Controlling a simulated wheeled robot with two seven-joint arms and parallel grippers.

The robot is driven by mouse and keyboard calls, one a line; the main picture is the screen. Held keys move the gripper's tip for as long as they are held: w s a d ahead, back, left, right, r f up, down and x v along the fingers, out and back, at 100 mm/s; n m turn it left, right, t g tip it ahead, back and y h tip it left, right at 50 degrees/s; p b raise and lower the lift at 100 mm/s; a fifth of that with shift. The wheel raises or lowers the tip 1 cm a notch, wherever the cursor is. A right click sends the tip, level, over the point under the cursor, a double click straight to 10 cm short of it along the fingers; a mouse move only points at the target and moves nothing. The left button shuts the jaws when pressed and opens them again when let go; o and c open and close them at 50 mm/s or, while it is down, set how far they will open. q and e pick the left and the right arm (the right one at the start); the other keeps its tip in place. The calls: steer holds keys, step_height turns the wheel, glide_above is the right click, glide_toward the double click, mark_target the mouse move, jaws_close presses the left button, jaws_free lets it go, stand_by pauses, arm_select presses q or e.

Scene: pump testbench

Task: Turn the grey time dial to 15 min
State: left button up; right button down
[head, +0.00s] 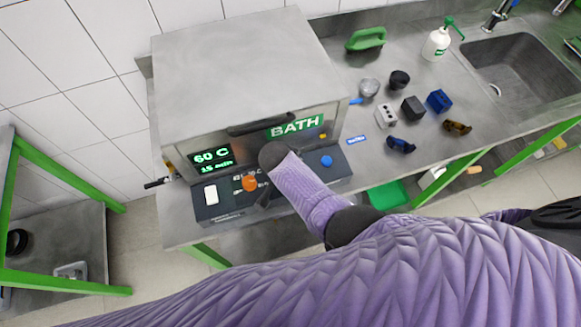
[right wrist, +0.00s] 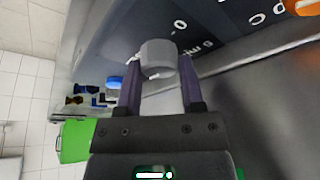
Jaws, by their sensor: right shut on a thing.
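The grey time dial (right wrist: 158,55) is on the dark front panel in the right wrist view, between the two fingers of my right gripper (right wrist: 160,76). The gripper is shut on it. In the head view my right gripper (head: 264,196) reaches the panel of the bath (head: 240,62), and the arm and gripper hide the dial. The green display (head: 213,160) reads 60 C, with a smaller line below that appears to read 15 min. My left gripper is not in view.
An orange knob (head: 249,183), a white switch (head: 211,195) and a blue button (head: 327,161) sit on the same panel. A green container (head: 388,194) is below the counter. Small blocks and goggles lie on the counter to the right, near a sink (head: 515,75).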

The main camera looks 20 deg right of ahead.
steer(key=shift+w+m+g+h+b, duration=0.1)
steer(key=shift+m+g+h+b, duration=0.35)
steer(key=shift+m, duration=1.05)
steer(key=shift+r, duration=0.1)
steer(key=shift+c, duration=1.1)
jaws_free()
